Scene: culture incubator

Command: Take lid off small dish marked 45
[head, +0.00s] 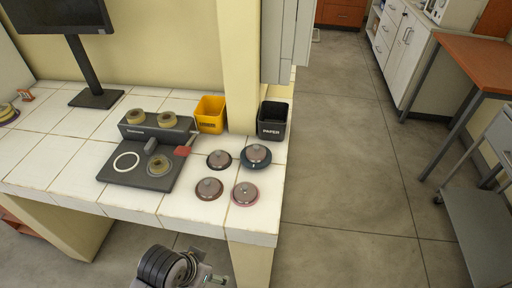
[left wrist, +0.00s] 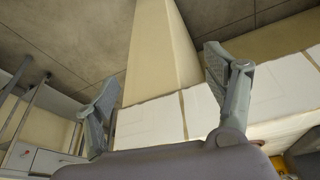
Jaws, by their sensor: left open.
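Four small round dishes with lids stand on the white tiled bench: a dark one (head: 219,159) at the back left, a blue-rimmed one (head: 256,156) at the back right, a dark red one (head: 209,188) at the front left and a pinkish one (head: 245,193) at the front right. No number is readable on any, so I cannot tell which is marked 45. My left gripper (left wrist: 160,85) is open and empty, its fingers wide apart, with the bench edge behind them. A reddish edge peeks out beside its right finger. My right gripper is not in view.
A dark device (head: 125,172) with rings on it stands left of the dishes. A yellow bin (head: 210,114) and a black PAPER bin (head: 272,120) stand behind, near a pillar (head: 240,70). A monitor (head: 60,17) is at the back left. Floor right of the bench is clear.

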